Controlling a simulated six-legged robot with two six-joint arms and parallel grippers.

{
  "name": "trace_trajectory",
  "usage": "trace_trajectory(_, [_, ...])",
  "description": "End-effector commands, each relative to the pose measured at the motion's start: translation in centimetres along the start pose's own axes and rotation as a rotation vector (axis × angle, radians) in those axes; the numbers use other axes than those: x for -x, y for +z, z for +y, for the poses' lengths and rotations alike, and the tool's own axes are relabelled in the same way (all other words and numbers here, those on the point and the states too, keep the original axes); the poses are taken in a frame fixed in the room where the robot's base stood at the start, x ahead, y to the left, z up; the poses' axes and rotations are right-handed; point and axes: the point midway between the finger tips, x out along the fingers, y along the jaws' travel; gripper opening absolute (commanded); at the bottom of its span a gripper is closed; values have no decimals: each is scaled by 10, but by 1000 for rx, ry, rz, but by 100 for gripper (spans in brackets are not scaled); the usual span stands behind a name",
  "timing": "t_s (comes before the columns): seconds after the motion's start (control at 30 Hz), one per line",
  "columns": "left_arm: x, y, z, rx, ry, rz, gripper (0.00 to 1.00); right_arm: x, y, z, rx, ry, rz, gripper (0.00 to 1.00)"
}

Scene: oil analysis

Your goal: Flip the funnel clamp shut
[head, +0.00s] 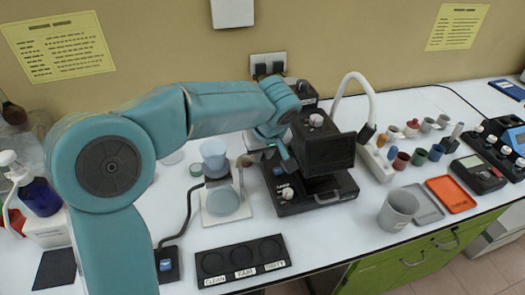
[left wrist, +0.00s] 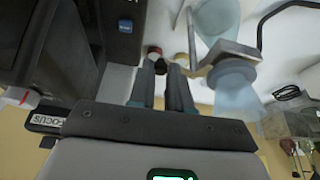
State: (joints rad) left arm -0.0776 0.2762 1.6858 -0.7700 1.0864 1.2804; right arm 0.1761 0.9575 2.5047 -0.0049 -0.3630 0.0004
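The funnel (head: 213,153) is a pale blue translucent cup on a stand with a white base, left of the black instrument, with a flask (head: 222,201) below it. In the left wrist view the funnel (left wrist: 236,88) is beside a metal clamp (left wrist: 238,50), the flask (left wrist: 213,18) beyond. My left gripper (head: 279,150) is between the stand and the instrument. In the left wrist view its fingers (left wrist: 162,68) are a little apart, with a small red and dark knob (left wrist: 155,53) just past their tips. I cannot tell whether they touch it. The clamp's exact position is unclear. My right gripper is not in view.
The black instrument (head: 324,150) stands close to the right of my gripper. A black labelled tray (head: 242,262) lies in front. A grey cup (head: 398,211), an orange tray (head: 451,194) and several small jars are to the right. White bench shows around the stand.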

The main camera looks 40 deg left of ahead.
Motion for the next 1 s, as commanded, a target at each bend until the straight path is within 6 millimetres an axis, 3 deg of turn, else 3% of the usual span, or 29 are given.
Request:
trace_trajectory(0.47, [1,5,-4,-95,43,4,0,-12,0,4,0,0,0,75])
trace_trajectory(1.0, [9,21,-28,-536,226,4,0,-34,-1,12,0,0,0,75])
